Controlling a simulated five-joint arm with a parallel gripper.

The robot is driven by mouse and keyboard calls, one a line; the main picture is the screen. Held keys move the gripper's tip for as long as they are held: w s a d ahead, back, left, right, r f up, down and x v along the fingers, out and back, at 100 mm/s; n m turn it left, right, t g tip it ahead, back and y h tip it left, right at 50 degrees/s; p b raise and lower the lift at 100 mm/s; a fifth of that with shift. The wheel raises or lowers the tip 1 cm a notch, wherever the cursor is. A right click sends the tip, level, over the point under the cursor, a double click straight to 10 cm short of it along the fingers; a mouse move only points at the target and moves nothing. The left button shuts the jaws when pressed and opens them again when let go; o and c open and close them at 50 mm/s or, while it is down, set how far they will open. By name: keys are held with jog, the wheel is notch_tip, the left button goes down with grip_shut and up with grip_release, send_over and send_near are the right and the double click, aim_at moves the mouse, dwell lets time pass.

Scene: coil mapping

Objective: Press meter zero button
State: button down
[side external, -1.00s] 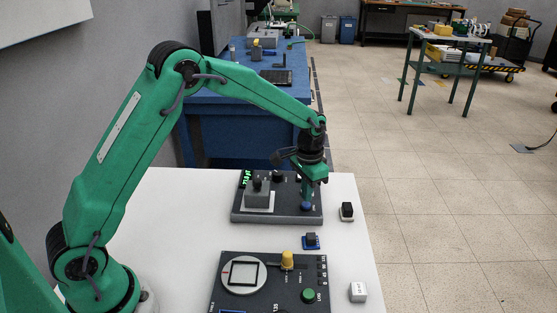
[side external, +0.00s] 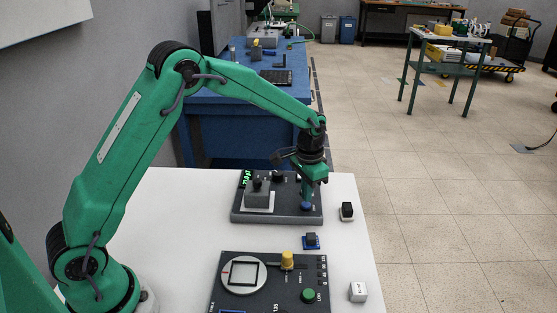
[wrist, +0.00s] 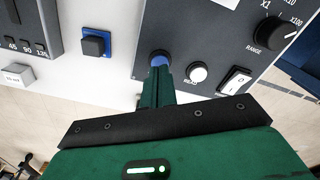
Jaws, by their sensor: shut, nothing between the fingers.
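The meter (side external: 237,212) is a dark box with a green lit display (side external: 246,179), standing on the white table in the side view. A round blue button (side external: 306,206) sits at its front right corner; its label is hidden. My gripper (side external: 309,200) is shut and empty, pointing down with its tips at the blue button. In the wrist view the blue button (wrist: 158,56) shows just beyond my fingertips (wrist: 161,72), partly covered by them. The tips look to be on or very close to it; I cannot tell whether it is pressed down.
Next to the button are a white READ button (wrist: 197,73), a power switch (wrist: 235,82) and a RANGE knob (wrist: 276,34). A blue-based part (side external: 311,241), a black-topped block (side external: 347,211), a white block (side external: 358,291) and a second dark panel (side external: 228,267) stand nearby.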

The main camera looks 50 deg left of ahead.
aim_at(306, 204)
jog(key=shift+f, duration=0.95)
dwell(0.6)
dwell(0.4)
jog(key=shift+r, duration=3.2)
jog(key=shift+r, duration=0.15)
